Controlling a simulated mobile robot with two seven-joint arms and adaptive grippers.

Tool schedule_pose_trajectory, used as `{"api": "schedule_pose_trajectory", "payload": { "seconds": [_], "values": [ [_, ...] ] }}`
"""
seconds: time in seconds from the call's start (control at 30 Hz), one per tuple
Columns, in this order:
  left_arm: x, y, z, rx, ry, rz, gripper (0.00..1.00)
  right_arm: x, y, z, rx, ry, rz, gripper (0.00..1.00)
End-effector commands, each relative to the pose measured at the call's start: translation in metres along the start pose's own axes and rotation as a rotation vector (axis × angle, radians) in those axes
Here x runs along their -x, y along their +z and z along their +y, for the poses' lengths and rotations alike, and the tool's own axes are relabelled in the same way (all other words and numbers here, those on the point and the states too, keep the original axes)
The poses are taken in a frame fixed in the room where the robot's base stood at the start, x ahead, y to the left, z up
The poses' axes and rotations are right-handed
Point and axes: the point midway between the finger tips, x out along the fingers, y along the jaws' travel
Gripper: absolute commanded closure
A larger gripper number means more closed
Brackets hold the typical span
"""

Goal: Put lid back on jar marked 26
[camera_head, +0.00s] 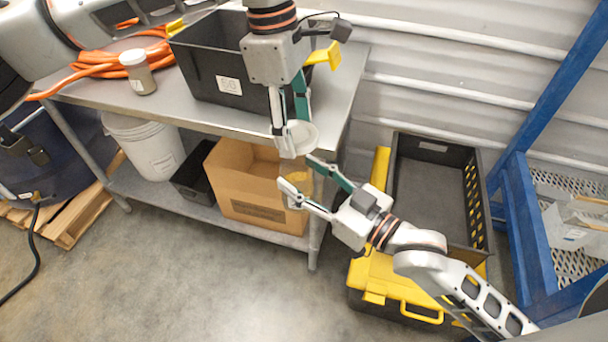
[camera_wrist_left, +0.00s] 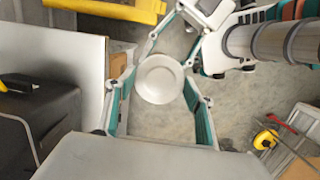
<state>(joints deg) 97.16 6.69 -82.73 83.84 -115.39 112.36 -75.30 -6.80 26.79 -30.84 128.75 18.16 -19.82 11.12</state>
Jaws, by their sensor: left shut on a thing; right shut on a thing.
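My left gripper (camera_head: 290,130) reaches down past the table's front edge and is shut on a round white lid (camera_head: 303,137). The lid also shows as a pale disc (camera_wrist_left: 160,78) between the left fingers in the left wrist view. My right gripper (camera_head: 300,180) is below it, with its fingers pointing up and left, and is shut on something. A tan, jar-like shape (camera_head: 298,185) shows between its fingers, hard to tell from the cardboard box behind. The lid is above and apart from this shape in the head view. No marking 26 is readable.
A lidded jar (camera_head: 138,72) and an orange hose (camera_head: 95,62) are on the metal table (camera_head: 340,75), beside a black bin (camera_head: 195,62). A cardboard box (camera_head: 255,210) and white bucket (camera_head: 148,145) are underneath. A yellow-lidded toolbox (camera_head: 385,275) and black crate (camera_head: 435,148) stand right.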

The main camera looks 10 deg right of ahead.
Motion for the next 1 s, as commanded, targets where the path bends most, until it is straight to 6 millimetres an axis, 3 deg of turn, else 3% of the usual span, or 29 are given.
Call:
{"api": "schedule_pose_trajectory", "payload": {
  "seconds": [0.43,0.8,1.0],
  "values": [
    [-0.004,-0.001,0.0,0.001,-0.001,-0.001,0.58,0.0,-0.002,0.0,0.0,0.0,0.003,1.0],
    [-0.034,-0.005,0.0,0.0,-0.002,-0.002,0.58,0.0,-0.002,0.0,0.0,0.0,0.003,1.0],
    [-0.04,-0.006,0.0,0.0,0.0,-0.001,0.58,0.0,-0.002,0.0,0.0,0.0,0.003,1.0]
  ]
}}
